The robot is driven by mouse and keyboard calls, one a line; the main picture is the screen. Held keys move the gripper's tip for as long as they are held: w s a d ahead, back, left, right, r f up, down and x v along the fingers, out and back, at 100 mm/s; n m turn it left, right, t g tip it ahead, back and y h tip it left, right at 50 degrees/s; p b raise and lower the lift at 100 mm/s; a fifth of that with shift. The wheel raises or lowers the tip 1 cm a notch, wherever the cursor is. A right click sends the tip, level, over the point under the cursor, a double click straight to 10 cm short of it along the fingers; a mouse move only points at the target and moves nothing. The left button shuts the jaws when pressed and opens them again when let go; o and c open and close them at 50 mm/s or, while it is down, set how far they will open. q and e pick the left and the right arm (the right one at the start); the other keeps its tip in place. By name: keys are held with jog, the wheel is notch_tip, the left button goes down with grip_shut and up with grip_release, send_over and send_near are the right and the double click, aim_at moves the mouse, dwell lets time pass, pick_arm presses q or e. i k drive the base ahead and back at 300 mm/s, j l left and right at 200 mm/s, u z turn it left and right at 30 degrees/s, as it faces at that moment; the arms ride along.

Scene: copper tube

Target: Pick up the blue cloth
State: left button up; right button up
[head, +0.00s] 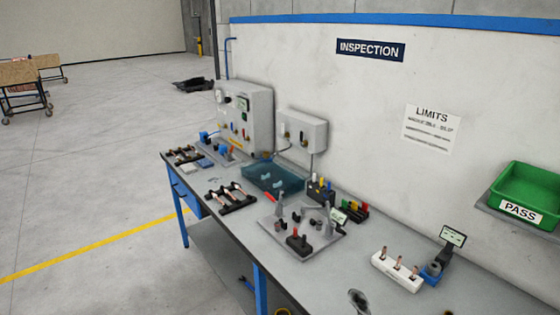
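A small flat blue piece that looks like the blue cloth (205,163) lies near the far left end of the grey workbench (238,225). It is small in the picture, so its folds and exact edges cannot be made out. A pale flat piece (190,171) lies just to its left. Neither of my grippers is in view.
Racks with copper tubes (232,198), a blue translucent tray (272,181) and a grey fixture plate (300,232) stand along the bench. A grey gauge box (245,112) stands behind the cloth. The floor (95,195) left of the bench is open.

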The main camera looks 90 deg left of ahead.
aim_at(204, 163)
jog(key=u, duration=3.45)
